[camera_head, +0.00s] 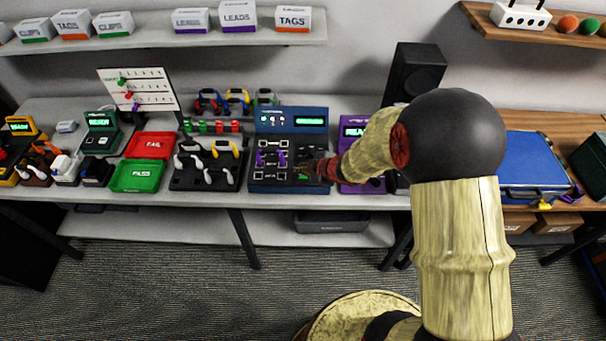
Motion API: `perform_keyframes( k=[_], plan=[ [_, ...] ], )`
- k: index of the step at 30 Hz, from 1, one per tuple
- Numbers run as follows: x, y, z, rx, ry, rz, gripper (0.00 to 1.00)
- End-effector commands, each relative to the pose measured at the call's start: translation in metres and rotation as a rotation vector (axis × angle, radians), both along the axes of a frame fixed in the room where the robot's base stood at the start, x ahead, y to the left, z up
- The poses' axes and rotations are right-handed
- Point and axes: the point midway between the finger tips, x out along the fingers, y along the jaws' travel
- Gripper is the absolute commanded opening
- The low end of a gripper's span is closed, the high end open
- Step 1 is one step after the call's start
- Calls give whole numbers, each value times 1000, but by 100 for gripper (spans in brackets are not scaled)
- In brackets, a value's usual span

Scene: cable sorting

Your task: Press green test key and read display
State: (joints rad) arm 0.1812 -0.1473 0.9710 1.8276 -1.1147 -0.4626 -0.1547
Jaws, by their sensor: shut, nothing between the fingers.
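A blue test station (264,186) stands on the grey bench at the middle, with a dark panel of pale-outlined sockets and purple connectors (271,158). Its upright back carries small indicators and a display (311,121) with green text too small to read. A bit of green, apparently the green test key (302,178), shows at the panel's lower right. My gripper (305,169) is shut and empty over the right part of the panel, close to that green spot. I cannot tell whether it touches the key. My wooden arm reaches in from the right and hides part of the panel.
A red FAIL tray (150,145) and green PASS tray (137,176) lie left, beside a dark cable rack (208,181). A purple device (353,130) stands close right, partly behind my arm. A black speaker (414,70) stands behind. A shelf (160,38) with labelled boxes hangs above.

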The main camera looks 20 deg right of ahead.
Motion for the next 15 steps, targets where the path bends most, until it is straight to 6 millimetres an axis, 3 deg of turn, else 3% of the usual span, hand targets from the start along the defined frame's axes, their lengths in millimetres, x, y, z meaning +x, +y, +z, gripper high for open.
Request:
perform_keyframes(
  k=[5,15],
  plan=[
    [0,0,5,0,0,0,0],
    [0,0,37,-1,0,1,0]
  ],
)
